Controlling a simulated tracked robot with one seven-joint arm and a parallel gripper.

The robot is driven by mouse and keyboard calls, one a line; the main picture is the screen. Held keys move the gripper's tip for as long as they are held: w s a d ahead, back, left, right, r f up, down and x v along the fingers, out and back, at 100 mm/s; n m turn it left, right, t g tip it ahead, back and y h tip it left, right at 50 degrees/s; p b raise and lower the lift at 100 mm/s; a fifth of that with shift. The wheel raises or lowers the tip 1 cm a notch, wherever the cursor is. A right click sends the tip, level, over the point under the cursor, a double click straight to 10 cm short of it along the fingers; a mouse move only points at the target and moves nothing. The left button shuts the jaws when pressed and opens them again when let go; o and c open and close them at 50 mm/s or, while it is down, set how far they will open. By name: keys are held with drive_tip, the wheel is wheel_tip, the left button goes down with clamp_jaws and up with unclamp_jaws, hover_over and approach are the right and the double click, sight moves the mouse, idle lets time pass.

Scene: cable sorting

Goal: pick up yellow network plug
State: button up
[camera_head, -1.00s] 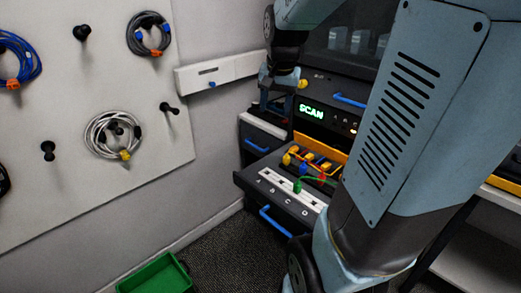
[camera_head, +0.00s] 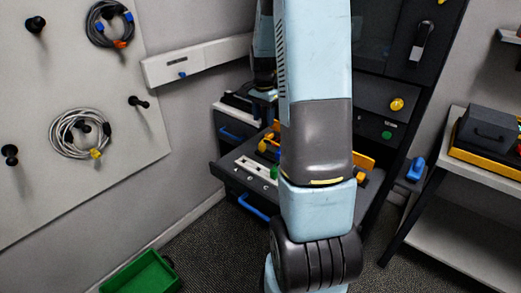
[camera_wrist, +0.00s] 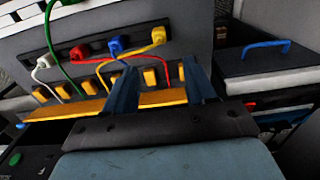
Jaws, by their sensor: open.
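The yellow network plug (camera_wrist: 158,36) sits in a dark strip of sockets in the wrist view, with a yellow cable running from it. The blue plug (camera_wrist: 117,44), red plug (camera_wrist: 80,52) and white plug (camera_wrist: 44,62) stand in a row to its left. My gripper (camera_wrist: 160,68) is open and empty. Its two blue fingers straddle the yellow plug's line in the picture, apart from the plug. In the head view my arm hides part of the drawer with the plugs, and a yellow piece (camera_head: 262,146) shows left of it.
Orange-yellow blocks (camera_wrist: 150,77) line a yellow-edged bin near the fingers. A green cable (camera_wrist: 50,40) crosses at the left. A drawer with a blue handle (camera_wrist: 266,46) is at the right. A green bin (camera_head: 142,272) is on the floor, and a pegboard with cable coils (camera_head: 80,133) is at left.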

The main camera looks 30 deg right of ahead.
sight(262, 143)
wheel_tip(262, 143, down, 7)
drive_tip(key=shift+f, duration=0.1)
drive_tip(key=shift+s+a+f, duration=0.1)
drive_tip(key=shift+a+f, duration=0.05)
drive_tip(key=shift+f, duration=1.15)
drive_tip(key=shift+s+a+f, duration=0.1)
drive_tip(key=shift+a+f, duration=0.05)
drive_tip(key=shift+f, duration=1.15)
drive_tip(key=shift+c, duration=0.2)
clamp_jaws()
drive_tip(key=shift+r, duration=0.1)
